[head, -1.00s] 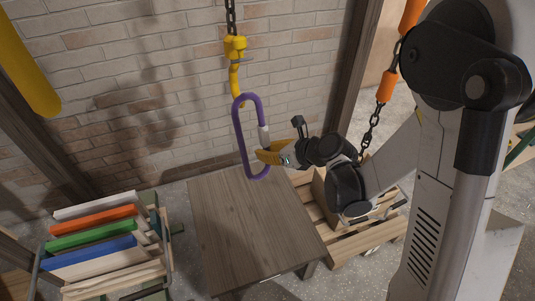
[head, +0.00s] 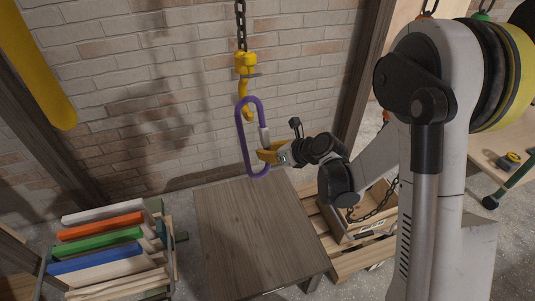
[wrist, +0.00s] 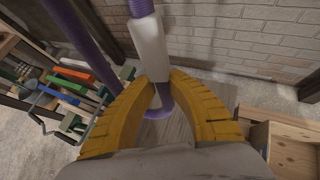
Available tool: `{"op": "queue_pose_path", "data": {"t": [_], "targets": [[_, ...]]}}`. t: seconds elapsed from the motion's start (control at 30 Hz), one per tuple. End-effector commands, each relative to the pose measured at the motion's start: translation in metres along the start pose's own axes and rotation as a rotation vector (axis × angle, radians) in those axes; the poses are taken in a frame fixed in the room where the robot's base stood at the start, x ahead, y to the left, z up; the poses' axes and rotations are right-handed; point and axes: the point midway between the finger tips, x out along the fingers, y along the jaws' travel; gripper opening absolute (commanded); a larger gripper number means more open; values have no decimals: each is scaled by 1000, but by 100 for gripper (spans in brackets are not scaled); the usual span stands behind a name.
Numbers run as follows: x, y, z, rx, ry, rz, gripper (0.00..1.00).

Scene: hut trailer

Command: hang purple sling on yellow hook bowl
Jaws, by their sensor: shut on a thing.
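The purple sling (head: 239,128) is a long upright loop with a pale sleeve on its right side. My gripper (head: 264,152) has its yellow fingers shut on this sleeve (wrist: 149,45), and holds the sling above the table. The yellow hook (head: 247,88) hangs from a chain above. The sling's top end overlaps the hook's lower part in the head view. I cannot tell whether the loop is around the hook, touching it or only in front of or behind it. The hook is out of the wrist view.
A wooden table (head: 245,235) with a clear top stands below the sling. A rack of coloured boards (head: 105,245) is at left. A pallet (head: 355,258) bearing a box is at right. A brick wall (head: 160,85) stands behind.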

Motion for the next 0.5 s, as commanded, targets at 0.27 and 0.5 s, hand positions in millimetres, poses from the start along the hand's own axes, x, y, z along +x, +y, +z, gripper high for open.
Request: {"op": "queue_pose_path", "data": {"t": [0.27, 0.5], "targets": [[16, -6, -5, 1, 0, 0, 0], [29, -10, -14, 1, 0, 0, 0]]}}
